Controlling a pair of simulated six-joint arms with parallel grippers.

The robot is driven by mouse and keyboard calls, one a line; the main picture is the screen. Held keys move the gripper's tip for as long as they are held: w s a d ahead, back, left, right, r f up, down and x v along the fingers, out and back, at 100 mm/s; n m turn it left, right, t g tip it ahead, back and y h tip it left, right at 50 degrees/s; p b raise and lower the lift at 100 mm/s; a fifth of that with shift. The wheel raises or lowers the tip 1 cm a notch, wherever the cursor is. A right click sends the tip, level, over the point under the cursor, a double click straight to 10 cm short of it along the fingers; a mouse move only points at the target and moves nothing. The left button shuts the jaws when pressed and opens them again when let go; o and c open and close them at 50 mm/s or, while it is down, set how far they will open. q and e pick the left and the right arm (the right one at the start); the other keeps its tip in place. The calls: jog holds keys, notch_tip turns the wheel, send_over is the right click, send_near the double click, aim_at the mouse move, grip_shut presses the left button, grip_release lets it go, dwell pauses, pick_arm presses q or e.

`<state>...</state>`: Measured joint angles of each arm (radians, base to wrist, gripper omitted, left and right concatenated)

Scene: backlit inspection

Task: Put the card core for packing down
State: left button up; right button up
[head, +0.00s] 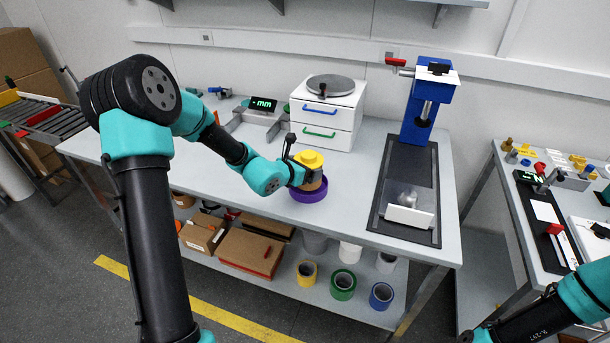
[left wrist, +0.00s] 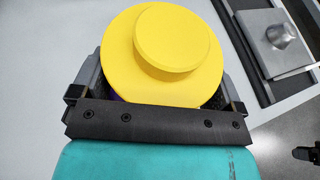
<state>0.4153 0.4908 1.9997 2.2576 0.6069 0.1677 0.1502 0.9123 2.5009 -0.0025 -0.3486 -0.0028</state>
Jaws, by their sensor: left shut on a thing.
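My left gripper (head: 309,178) is shut on the card core (head: 314,184), a short brown tube seen as a narrow band in the head view. A yellow stepped plug (head: 309,159) sits on top of the core; in the left wrist view the plug (left wrist: 165,55) fills the space between the fingers and hides the core. A purple ring (head: 309,194) is directly below, on the bench. Whether the core touches the ring or its inside is hidden. My right arm enters at the lower right of the head view; its gripper is mostly cut off by the bottom edge.
A white two-drawer unit (head: 327,117) stands behind the gripper. A blue press (head: 427,105) on a dark base (head: 399,165) stands to the right, with a white block (head: 409,217) at its front.

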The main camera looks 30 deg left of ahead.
pick_arm(q)
jog(key=shift+w+a+f, duration=0.2)
jog(key=shift+w, duration=0.2)
jog(key=shift+f, duration=1.6)
jog(key=shift+f, duration=0.15)
jog(key=o, duration=0.7)
jog(key=shift+c, duration=0.2)
jog(key=shift+s+r, duration=0.15)
jog(key=shift+r, duration=0.05)
jog(key=v, duration=1.1)
jog(key=shift+s, duration=0.35)
jog(key=shift+a+r, duration=0.15)
